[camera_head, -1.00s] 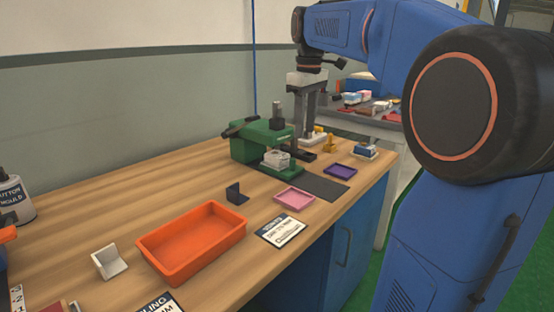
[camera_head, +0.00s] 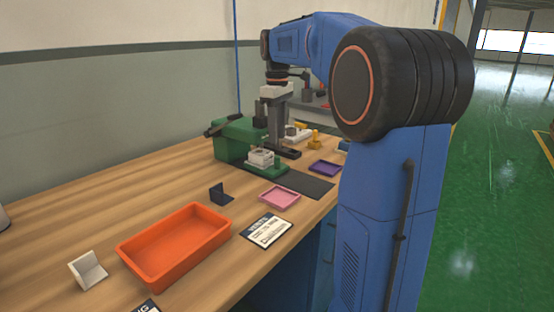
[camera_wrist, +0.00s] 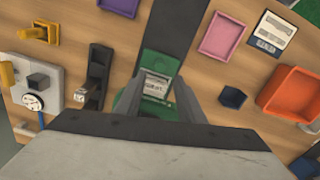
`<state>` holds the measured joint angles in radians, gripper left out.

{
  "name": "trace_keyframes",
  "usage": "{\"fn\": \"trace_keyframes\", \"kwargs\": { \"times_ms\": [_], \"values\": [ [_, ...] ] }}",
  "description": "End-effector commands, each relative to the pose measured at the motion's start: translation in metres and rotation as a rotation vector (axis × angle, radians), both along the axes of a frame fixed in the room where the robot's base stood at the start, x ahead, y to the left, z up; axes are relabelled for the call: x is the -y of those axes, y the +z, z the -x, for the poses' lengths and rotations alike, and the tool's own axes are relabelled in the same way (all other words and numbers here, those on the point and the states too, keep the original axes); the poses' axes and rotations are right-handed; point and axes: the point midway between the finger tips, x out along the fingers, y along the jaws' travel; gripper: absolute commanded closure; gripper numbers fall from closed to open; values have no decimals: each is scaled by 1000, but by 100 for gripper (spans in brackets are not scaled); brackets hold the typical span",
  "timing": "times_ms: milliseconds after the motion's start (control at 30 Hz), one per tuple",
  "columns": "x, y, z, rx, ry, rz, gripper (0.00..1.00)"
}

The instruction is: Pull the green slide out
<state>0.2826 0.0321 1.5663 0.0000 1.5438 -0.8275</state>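The green slide (camera_head: 271,171) is a green plate at the front of the green press (camera_head: 233,138), with a pale metallic block (camera_head: 262,157) on it. In the wrist view the slide (camera_wrist: 160,66) shows between my two fingers, its near part hidden by my gripper. My gripper (camera_wrist: 165,88) is open, with one finger on each side of the slide and block. Whether the fingers touch it cannot be told.
A dark mat (camera_head: 305,184) lies before the slide. Around it are a purple tray (camera_head: 325,168), a pink tray (camera_head: 280,196), a dark blue bracket (camera_head: 221,193) and an orange bin (camera_head: 175,245). A black fixture (camera_wrist: 97,75) stands beside my gripper in the wrist view.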

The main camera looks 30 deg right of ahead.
Motion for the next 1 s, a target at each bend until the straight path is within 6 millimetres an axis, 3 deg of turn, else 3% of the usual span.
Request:
{"fn": "trace_keyframes", "kwargs": {
  "times_ms": [300, 500, 700, 1000],
  "values": [
    [0, -56, 0, -1, 0, 0, 64],
    [0, -82, 0, 0, 0, 0, 64],
    [0, -93, 0, 1, 0, 0, 64],
    [0, -94, 0, 1, 0, 0, 67]
  ]
}}
